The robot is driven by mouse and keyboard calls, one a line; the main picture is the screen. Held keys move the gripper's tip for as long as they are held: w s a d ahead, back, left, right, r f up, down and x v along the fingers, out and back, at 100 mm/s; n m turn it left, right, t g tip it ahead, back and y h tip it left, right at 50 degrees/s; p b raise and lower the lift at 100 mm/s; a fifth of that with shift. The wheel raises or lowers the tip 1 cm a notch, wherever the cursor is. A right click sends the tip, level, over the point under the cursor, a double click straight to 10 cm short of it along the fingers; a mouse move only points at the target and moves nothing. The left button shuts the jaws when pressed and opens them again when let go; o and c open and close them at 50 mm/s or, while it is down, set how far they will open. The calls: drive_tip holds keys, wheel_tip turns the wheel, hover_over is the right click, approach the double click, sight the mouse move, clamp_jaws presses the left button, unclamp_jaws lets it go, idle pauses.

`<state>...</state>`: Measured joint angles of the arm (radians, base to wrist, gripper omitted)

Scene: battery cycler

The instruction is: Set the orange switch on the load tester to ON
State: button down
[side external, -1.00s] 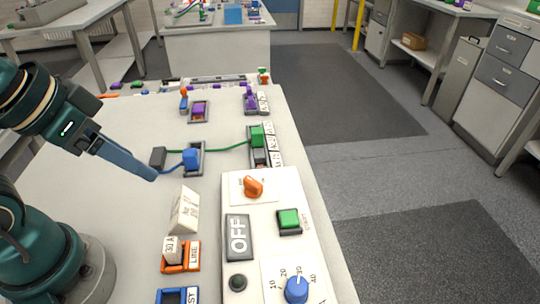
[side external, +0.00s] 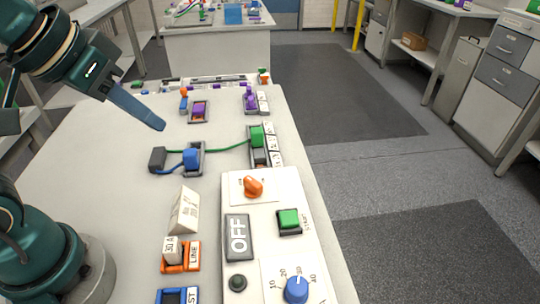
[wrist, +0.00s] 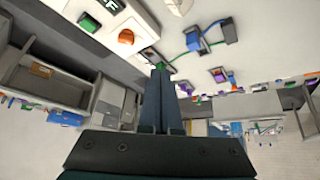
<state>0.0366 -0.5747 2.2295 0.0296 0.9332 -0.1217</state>
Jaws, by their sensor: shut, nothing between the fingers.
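The load tester is a white box (side external: 264,218) at the front right of the bench. Its orange switch (side external: 252,187) sits near the box's far end; the lettering beside it is too small to read. A grey panel on the box reads OFF (side external: 238,237). In the wrist view, the orange switch (wrist: 126,36) shows at the upper left. My gripper (side external: 160,125) is shut and empty, in the air above the bench, far to the left of the switch and beyond it. Its fingers are together in the wrist view (wrist: 159,72).
On the box are a green START button (side external: 289,220), a blue dial (side external: 296,289) and a dark round button (side external: 237,282). A blue plug (side external: 191,158) and a green plug (side external: 257,136) with cables lie beyond it. A white tilted block (side external: 184,210) stands to its left.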

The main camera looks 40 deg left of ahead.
drive_tip(key=w+d+r, duration=0.1)
drive_tip(key=w+d, duration=0.3)
drive_tip(key=w, duration=0.5)
drive_tip(key=m+g, duration=0.2)
drive_tip(key=g, duration=0.1)
hover_over(253, 185)
drive_tip(key=w, duration=0.3)
wheel_tip(253, 185, down, 6)
drive_tip(key=f, duration=0.1)
drive_tip(key=shift+d+r+h, duration=0.2)
drive_tip(key=shift+r+h, duration=0.1)
drive_tip(key=x, duration=0.9)
drive_tip(key=shift+w+f, duration=0.2)
drive_tip(key=shift+f, duration=0.1)
drive_tip(key=shift+s+f, duration=0.1)
drive_tip(key=shift+f, duration=0.1)
drive_tip(key=shift+s+a+r, duration=0.1)
drive_tip(key=shift+s+a, duration=0.1)
drive_tip(key=shift+s, duration=1.6)
drive_tip(key=shift+s+d+m+h, duration=0.1)
drive_tip(key=shift+m+h, duration=0.3)
drive_tip(key=shift+m, duration=1)
